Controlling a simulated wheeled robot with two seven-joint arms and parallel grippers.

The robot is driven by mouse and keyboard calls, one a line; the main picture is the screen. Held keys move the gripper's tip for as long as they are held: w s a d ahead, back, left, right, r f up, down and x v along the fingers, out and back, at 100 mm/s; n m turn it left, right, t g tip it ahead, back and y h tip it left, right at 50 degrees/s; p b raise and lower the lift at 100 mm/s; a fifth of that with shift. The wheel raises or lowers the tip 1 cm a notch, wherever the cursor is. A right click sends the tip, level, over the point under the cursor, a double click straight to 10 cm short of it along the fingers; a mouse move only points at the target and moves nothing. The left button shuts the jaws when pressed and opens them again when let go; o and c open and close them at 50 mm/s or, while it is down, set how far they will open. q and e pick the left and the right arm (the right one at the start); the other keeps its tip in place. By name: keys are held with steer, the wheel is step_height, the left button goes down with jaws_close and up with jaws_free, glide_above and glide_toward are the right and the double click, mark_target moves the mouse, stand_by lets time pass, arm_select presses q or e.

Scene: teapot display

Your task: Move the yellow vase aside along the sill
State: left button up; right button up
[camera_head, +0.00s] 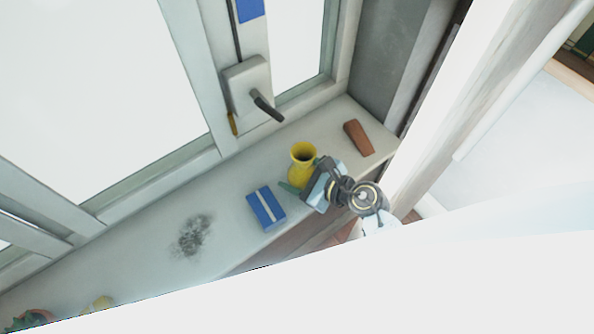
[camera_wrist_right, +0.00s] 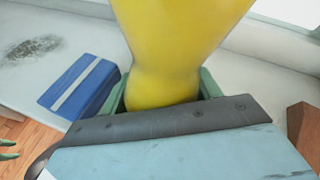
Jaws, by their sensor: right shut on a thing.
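The yellow vase (camera_head: 302,165) stands upright on the window sill (camera_head: 150,245), with its dark round mouth facing up. My right gripper (camera_head: 300,185) reaches in from the front right and is shut on the vase low on its body. In the right wrist view the yellow vase (camera_wrist_right: 180,50) fills the middle, with the green fingers of my right gripper (camera_wrist_right: 160,92) on both sides of its narrow lower part. The gripper body hides the vase's foot.
A blue box with a pale stripe (camera_head: 266,208) stands close on the left, near the sill's front edge. A brown wedge (camera_head: 358,138) lies to the right. A dark smudge (camera_head: 194,235) marks the sill farther left. The window handle (camera_head: 267,106) juts out behind the vase.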

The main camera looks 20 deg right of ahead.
steer(key=shift+f, duration=0.15)
steer(key=o, duration=1.2)
steer(key=shift+c, duration=0.2)
steer(key=v, duration=0.7)
steer(key=shift+s+d+r, duration=0.2)
steer(key=shift+s+r, duration=0.05)
